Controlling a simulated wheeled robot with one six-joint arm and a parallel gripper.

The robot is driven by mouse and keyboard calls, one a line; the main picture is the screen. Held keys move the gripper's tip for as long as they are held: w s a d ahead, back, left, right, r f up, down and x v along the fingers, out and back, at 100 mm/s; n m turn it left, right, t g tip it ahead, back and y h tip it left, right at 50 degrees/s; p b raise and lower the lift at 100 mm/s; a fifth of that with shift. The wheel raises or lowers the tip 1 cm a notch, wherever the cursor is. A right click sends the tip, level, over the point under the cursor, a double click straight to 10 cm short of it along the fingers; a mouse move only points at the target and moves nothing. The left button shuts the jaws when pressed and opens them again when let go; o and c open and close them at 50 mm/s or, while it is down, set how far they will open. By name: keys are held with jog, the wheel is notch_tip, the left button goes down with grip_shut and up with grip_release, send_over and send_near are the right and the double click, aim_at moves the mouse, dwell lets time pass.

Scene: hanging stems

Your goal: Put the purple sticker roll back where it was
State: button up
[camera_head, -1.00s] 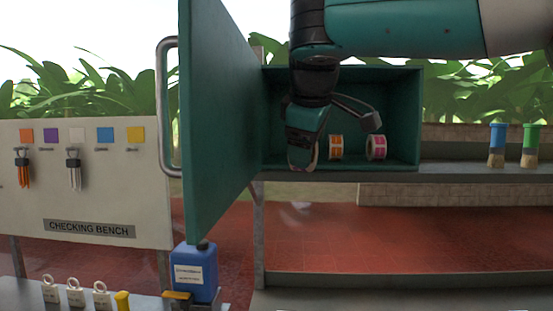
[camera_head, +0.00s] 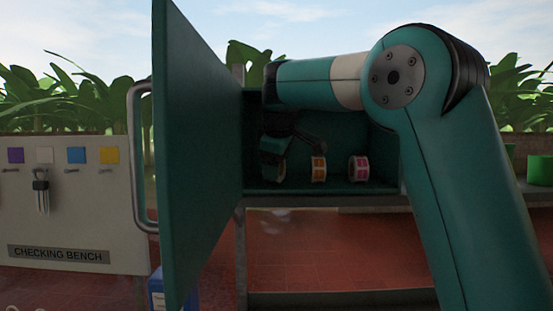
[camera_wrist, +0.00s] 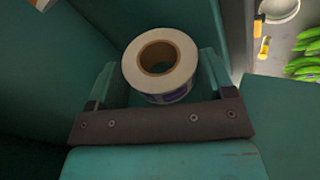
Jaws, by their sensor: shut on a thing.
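The purple sticker roll (camera_wrist: 165,84) is white with a brown core and purple labels on its side. In the wrist view it sits between the two fingers of my gripper (camera_wrist: 158,64), which is shut on it. In the head view my gripper (camera_head: 286,152) is inside the open green cabinet (camera_head: 222,201), at its left side. Only a pale edge of the held roll (camera_head: 282,169) shows there. An orange sticker roll (camera_head: 318,176) and a pink sticker roll (camera_head: 359,176) stand to its right on the cabinet floor. I cannot tell whether the held roll touches the floor.
The green cabinet door (camera_head: 195,150) stands open on the left. A checking bench board (camera_head: 95,215) with coloured squares and hooks is beyond it. A blue container (camera_head: 157,290) is partly hidden below the door. A green pot (camera_head: 540,170) stands at the far right.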

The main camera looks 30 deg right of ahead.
jog(key=w, duration=0.1)
jog(key=w+d+p, duration=0.1)
jog(key=shift+w+d+r, duration=0.2)
jog(key=shift+w+d, duration=0.1)
jog(key=shift+w+f+p, duration=0.1)
jog(key=shift+f+p, duration=0.25)
jog(key=shift+p, duration=0.05)
jog(key=shift+f, duration=0.2)
jog(key=shift+f, duration=0.1)
jog(key=o, duration=1)
